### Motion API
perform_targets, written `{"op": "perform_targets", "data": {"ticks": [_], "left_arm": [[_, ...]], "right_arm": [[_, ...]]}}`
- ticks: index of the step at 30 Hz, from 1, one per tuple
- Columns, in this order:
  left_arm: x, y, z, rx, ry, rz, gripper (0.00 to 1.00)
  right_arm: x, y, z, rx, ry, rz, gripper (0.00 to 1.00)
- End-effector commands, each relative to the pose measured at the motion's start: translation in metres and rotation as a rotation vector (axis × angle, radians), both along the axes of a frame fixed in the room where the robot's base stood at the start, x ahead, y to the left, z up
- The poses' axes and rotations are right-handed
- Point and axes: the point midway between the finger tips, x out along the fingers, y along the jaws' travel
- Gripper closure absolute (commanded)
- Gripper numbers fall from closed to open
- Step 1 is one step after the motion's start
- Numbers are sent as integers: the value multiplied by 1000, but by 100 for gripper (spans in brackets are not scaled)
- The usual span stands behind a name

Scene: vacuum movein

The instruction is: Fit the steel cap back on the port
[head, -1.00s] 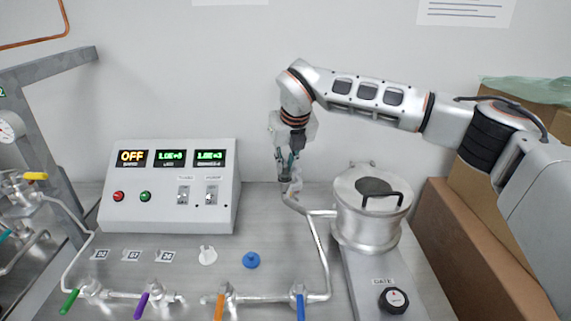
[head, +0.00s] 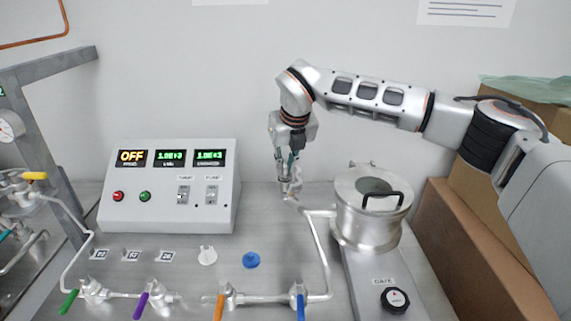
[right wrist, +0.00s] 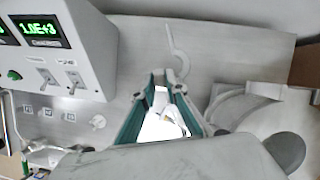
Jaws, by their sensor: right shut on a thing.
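In the right wrist view the two green-edged fingers (right wrist: 167,78) frame a bright metal shape (right wrist: 168,124), and a curved silver part (right wrist: 178,52) lies past the tips. I cannot tell whether the held piece touches the port. My left gripper is not in view.
The steel chamber (head: 345,218) with a handled lid stands close at right. A control box (head: 165,220) stands at left. Coloured valve handles line the front. Boxes (head: 480,245) fill the right side.

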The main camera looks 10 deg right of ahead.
Motion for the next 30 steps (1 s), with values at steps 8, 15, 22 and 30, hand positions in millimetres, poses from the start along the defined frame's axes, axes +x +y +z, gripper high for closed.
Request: {"op": "perform_targets", "data": {"ticks": [8,15,22,30], "left_arm": [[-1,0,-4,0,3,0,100],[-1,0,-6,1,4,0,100],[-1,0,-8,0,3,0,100],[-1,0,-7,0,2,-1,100]], "right_arm": [[0,0,-4,0,0,0,100],[0,0,-6,0,0,0,100],[0,0,-9,0,0,0,100],[0,0,-10,0,0,0,100]]}}
